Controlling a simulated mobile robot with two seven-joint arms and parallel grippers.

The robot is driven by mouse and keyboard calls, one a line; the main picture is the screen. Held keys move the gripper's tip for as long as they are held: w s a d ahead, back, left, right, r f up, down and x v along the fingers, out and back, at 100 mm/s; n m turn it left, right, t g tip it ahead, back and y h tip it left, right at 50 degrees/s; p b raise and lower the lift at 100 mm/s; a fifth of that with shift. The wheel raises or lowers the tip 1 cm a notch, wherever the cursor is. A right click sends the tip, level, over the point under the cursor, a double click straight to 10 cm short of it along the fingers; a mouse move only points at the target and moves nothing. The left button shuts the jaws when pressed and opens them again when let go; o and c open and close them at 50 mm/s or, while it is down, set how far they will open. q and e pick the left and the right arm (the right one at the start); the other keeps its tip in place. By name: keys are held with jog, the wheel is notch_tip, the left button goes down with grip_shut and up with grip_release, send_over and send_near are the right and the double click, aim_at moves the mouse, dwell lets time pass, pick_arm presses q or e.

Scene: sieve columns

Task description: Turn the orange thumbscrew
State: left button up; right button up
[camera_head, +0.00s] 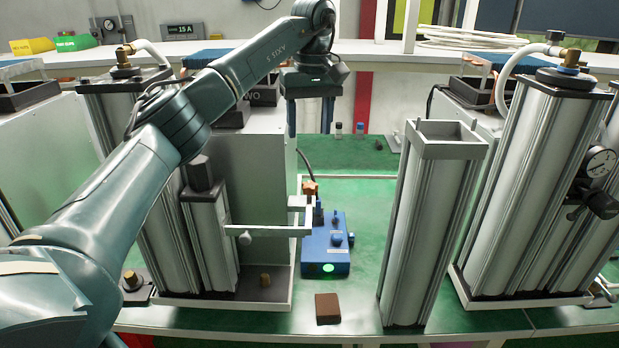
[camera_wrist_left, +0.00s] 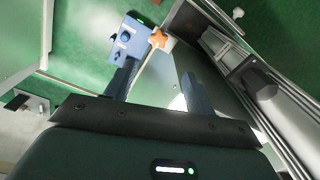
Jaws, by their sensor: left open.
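The orange thumbscrew (camera_head: 310,188) is small in the head view, above the white bracket and just behind the blue box. In the left wrist view the thumbscrew (camera_wrist_left: 158,39) shows as an orange, lobed knob beyond the fingertips. My left gripper (camera_head: 311,118) points down, open and empty, above the thumbscrew in the head view and apart from it. In the left wrist view the two dark blue fingers of my left gripper (camera_wrist_left: 158,75) are spread, with the thumbscrew a little past the gap between them. My right gripper is not in view.
A blue box (camera_head: 325,254) with knobs stands on the green table. A white bracket (camera_head: 270,231) reaches out from the left column unit. A hollow metal column (camera_head: 430,225) stands to the right, and a brown block (camera_head: 327,308) lies in front.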

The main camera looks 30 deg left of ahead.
aim_at(309, 184)
pick_arm(q)
jog(key=shift+m, duration=0.8)
notch_tip(309, 184, down, 13)
jog(key=shift+r, duration=0.1)
jog(key=c, duration=1)
